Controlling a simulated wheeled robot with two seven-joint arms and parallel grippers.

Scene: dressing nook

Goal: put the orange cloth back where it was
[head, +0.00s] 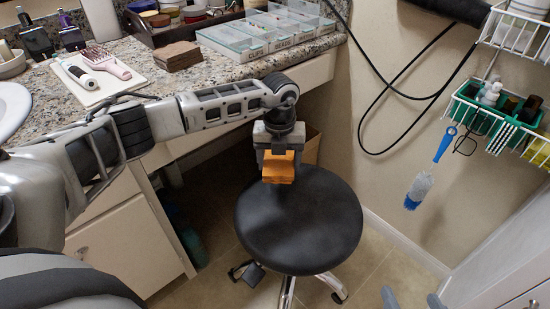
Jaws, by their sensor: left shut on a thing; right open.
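The orange cloth (278,169) looks like a small folded stack or block. My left gripper (279,157) points down and is shut on it, with the cloth between its fingers. In the picture the cloth overlaps the back edge of the round black stool seat (300,222). I cannot tell whether it touches the seat or hangs above it. My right gripper (412,301) shows only as grey fingertips at the bottom edge, apart and empty.
A stack of brown folded cloths (178,56) lies on the granite counter (206,76), between a white tray (98,76) with brushes and a clear compartment box (262,37). Wire baskets (493,118), a hanging blue brush (420,186) and a black cord (405,95) are on the right wall.

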